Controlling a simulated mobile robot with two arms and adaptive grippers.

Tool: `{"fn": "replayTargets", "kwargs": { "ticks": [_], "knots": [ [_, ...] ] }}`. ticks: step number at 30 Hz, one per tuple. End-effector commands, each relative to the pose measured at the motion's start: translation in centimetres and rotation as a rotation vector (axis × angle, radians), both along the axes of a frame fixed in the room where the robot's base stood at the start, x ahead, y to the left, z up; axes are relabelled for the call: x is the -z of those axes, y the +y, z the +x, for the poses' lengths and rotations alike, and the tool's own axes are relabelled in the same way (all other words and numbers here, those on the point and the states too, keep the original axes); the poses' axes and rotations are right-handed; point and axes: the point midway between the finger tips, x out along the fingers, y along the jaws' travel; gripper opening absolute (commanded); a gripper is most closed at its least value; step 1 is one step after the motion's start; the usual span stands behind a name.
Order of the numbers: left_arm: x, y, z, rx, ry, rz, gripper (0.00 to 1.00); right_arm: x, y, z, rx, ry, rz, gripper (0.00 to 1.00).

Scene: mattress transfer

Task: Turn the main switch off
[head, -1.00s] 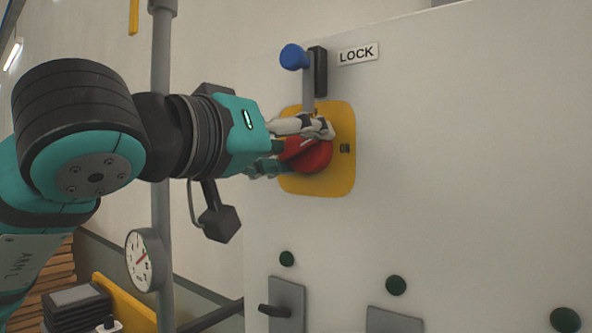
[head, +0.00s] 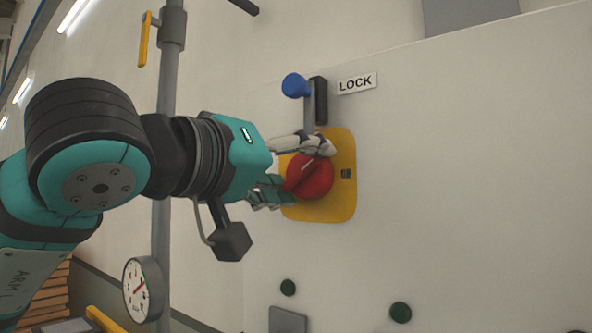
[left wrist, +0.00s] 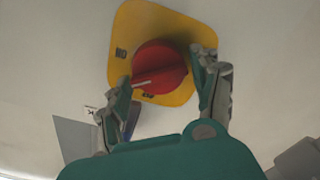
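The main switch is a round red knob (head: 309,176) on a yellow plate (head: 335,207), fixed to a pale cabinet face. It also shows in the left wrist view as a red knob (left wrist: 160,65). A ridge crosses it, and its white mark points to the lower left there, between two small dark labels on the plate. My left gripper (head: 291,169) has its fingers spread, one on each side of the knob. Small gaps seem to show between fingertips and knob in the left wrist view (left wrist: 163,65). My right gripper is in no view.
A lever with a blue ball end (head: 295,85) and a LOCK label (head: 357,83) are just above the plate. A grey pole with a round dial (head: 142,290) stands left of the cabinet. Green buttons (head: 400,312) sit lower on the cabinet. The cabinet face to the right is bare.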

Motion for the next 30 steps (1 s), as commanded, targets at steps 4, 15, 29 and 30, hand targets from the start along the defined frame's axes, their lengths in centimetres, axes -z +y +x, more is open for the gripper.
{"fn": "replayTargets", "kwargs": {
  "ticks": [4, 15, 29, 30],
  "knots": [
    [0.0, 0.0, 0.0, -0.001, 0.0, 0.001, 0.78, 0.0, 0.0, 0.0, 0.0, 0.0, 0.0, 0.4],
    [0.0, 0.8, -1.1, -0.001, -0.003, 0.001, 0.78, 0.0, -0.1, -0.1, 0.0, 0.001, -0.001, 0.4],
    [0.0, 6.1, -8.3, -0.003, -0.003, 0.001, 0.78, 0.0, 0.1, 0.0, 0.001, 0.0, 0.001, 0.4],
    [0.0, 6.4, -8.7, -0.002, -0.002, 0.001, 0.78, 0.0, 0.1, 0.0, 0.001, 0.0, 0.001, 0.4]
  ]
}}
